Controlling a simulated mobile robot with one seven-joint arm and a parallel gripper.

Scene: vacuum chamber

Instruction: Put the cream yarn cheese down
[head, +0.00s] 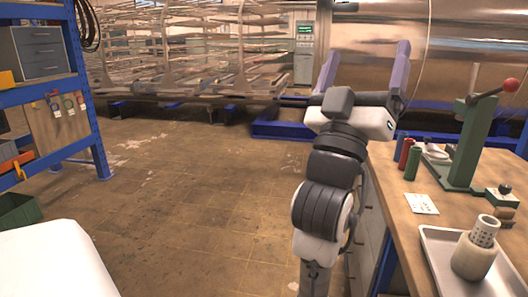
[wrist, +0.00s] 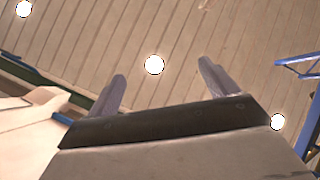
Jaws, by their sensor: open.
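The cream yarn cheese (head: 474,261), a cream yarn winding on a perforated tube, stands upright in a metal tray (head: 431,241) on the workbench at the lower right of the head view. My gripper (head: 365,67) is raised over the floor left of the bench, its two fingers pointing up and well apart. It is open, with nothing between the fingers, and it is clear of the yarn cheese. In the wrist view my gripper (wrist: 162,82) faces the ceiling and its lamps. The yarn cheese is not in the wrist view.
The wooden bench (head: 392,193) also carries a green press (head: 466,145) with a red-knobbed lever, red and green cylinders and a paper card (head: 422,204). A blue shelf rack (head: 85,95) stands left. Metal racks and a large steel vessel stand behind. The middle floor is free.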

